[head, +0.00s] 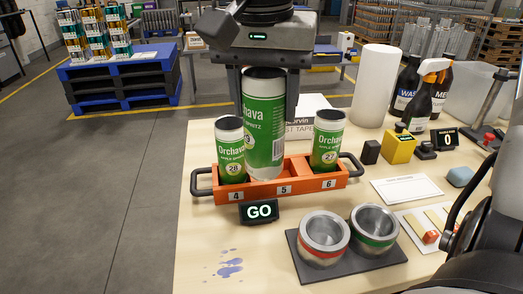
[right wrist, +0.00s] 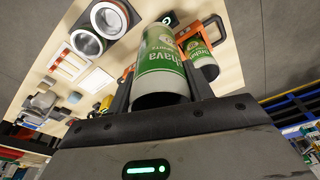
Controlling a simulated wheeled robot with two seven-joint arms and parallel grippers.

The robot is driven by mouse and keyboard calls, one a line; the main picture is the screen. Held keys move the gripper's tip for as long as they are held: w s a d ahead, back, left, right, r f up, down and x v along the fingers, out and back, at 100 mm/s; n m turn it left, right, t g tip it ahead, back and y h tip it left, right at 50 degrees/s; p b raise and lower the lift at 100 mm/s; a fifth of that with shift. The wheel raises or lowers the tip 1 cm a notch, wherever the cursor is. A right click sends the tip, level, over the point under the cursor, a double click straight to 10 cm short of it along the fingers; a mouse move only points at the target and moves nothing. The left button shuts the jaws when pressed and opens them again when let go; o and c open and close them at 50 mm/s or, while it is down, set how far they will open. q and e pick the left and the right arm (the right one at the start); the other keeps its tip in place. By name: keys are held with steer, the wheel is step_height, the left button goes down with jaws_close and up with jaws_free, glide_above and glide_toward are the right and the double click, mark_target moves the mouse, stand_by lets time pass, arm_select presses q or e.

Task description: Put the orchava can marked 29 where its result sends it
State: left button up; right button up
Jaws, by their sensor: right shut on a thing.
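My right gripper (head: 264,92) is shut on a green and white Orchava can (head: 264,125), upright over the middle of an orange rack (head: 262,190) with slots labelled 4, 5 and 6. The can's round number mark is partly turned away, and I cannot read it fully. I cannot tell whether its base touches the rack. In the right wrist view the held can (right wrist: 163,62) sits between the fingers. A can marked 28 (head: 231,150) stands in slot 4 and a can marked 27 (head: 327,140) in slot 6. My left gripper is not in view.
A lit GO sign (head: 261,211) stands before the rack. Red-ringed (head: 324,235) and green-ringed (head: 374,228) metal cups stand on a dark mat (head: 345,262). A display reading 0 (head: 446,138), bottles and a white cylinder (head: 374,85) are behind right. The front left table is clear except for blue stains.

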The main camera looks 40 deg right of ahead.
steer(key=w+d+f+p, duration=0.2)
steer(key=w+d+f, duration=0.5)
steer(key=d+f, duration=0.3)
steer(key=shift+w+d+f, duration=0.2)
steer(key=shift+d+f, duration=0.1)
steer(key=shift+f, duration=1)
steer(key=shift+f, duration=0.2)
steer(key=o, duration=1)
steer(key=shift+r, duration=0.1)
